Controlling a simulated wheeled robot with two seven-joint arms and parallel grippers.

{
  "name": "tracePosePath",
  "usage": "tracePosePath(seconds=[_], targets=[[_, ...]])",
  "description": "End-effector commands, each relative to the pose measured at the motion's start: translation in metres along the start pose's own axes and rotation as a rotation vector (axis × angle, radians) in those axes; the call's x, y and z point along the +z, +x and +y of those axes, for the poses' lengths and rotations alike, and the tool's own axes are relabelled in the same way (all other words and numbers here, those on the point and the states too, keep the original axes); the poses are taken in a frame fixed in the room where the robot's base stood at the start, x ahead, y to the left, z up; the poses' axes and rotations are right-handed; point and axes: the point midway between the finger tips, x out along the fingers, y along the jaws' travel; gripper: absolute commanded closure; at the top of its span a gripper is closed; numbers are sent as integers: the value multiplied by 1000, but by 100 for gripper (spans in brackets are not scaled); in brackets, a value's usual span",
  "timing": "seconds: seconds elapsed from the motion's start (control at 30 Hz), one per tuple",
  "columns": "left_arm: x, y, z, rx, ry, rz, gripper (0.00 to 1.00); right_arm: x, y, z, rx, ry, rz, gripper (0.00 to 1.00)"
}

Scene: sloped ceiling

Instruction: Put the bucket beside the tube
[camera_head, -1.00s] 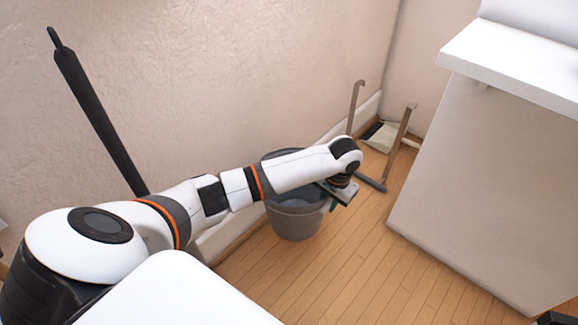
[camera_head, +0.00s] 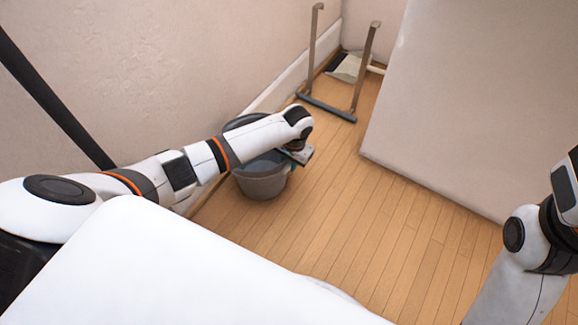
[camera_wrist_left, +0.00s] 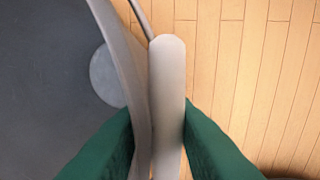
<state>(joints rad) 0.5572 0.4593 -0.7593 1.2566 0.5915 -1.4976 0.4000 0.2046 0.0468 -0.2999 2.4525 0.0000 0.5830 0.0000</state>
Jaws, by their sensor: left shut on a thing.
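The grey bucket (camera_head: 262,186) is near the left wall, partly hidden behind my left forearm. It looks upright; I cannot tell whether its base touches the floor. My left gripper (camera_head: 291,163) is at the bucket's right rim. In the left wrist view, its green fingers (camera_wrist_left: 160,128) are shut on a pale part of the bucket at the rim, and the dark inside of the bucket (camera_wrist_left: 45,85) fills the left. I cannot make out for sure which thing is the tube. My right arm shows at the right edge, its gripper out of view.
A long black pole-like thing (camera_head: 50,98) leans on the left wall. A metal frame (camera_head: 328,107) with two uprights and a pale dustpan-like thing (camera_head: 347,68) are beyond the bucket. A large pale block (camera_head: 440,120) stands at right. The wooden floor (camera_head: 370,230) between is clear.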

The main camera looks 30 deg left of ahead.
Motion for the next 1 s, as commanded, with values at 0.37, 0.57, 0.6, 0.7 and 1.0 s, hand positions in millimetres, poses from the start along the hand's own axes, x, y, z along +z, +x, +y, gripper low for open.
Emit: tracePosePath(seconds=[0.37, 0.57, 0.6, 0.7, 1.0], targets=[[1, 6, -1, 0, 0, -2, 100, 2, 3, 1, 6, -2, -14, 52], [0, 9, -1, 0, -1, 0, 60, 2, 3, 1, 5, -2, -14, 52], [0, 9, -1, 0, -1, 0, 54, 2, 3, 1, 5, -2, -14, 52], [0, 9, -1, 0, 0, 0, 54, 2, 3, 1, 5, -1, -14, 52], [1, -2, 0, 0, 0, -2, 54, 2, 8, 0, 6, -1, -19, 52]])
